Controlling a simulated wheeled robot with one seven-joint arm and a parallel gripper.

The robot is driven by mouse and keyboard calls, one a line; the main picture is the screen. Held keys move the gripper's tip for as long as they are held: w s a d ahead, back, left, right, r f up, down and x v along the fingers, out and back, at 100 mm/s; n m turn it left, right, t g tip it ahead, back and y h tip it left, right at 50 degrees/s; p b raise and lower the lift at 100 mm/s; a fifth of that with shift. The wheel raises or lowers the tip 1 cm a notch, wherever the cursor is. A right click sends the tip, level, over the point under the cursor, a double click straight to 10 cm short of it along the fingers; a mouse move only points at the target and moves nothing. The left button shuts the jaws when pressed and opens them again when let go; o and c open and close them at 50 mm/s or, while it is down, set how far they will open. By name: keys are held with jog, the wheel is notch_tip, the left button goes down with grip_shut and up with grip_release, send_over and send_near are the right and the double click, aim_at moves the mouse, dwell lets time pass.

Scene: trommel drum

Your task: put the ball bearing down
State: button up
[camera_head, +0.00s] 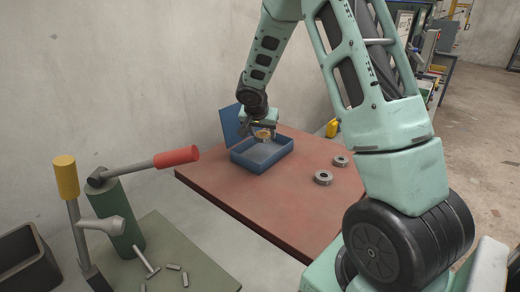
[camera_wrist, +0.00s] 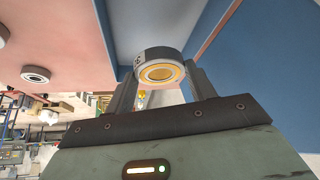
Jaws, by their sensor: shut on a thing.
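My gripper (camera_head: 264,127) is shut on a ball bearing (camera_wrist: 159,68), a grey ring with an orange-gold inner face. In the wrist view the bearing sits between the two fingertips. In the head view the bearing (camera_head: 262,134) is small and held over the open blue box (camera_head: 262,168). The box's lid stands up at its back left. The part of the box's floor that I can see looks empty. I cannot tell exactly how high the bearing is above the floor.
The box stands on a reddish table (camera_head: 290,220). Two grey bearings lie to its right, one nearer (camera_head: 323,178) and one farther (camera_head: 340,161). At the left are a green post with a red-handled lever (camera_head: 150,165), a yellow-topped lever (camera_head: 66,180) and a dark bin (camera_head: 28,262).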

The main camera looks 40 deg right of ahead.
aim_at(261, 142)
jog(key=shift+f+b, duration=0.35)
jog(key=shift+f, duration=2.7)
jog(key=shift+f, duration=0.1)
jog(key=o, duration=0.9)
jog(key=shift+r, duration=0.25)
jog(key=v, duration=1.1)
jog(key=shift+s+a+r, duration=0.2)
jog(key=shift+r, duration=0.1)
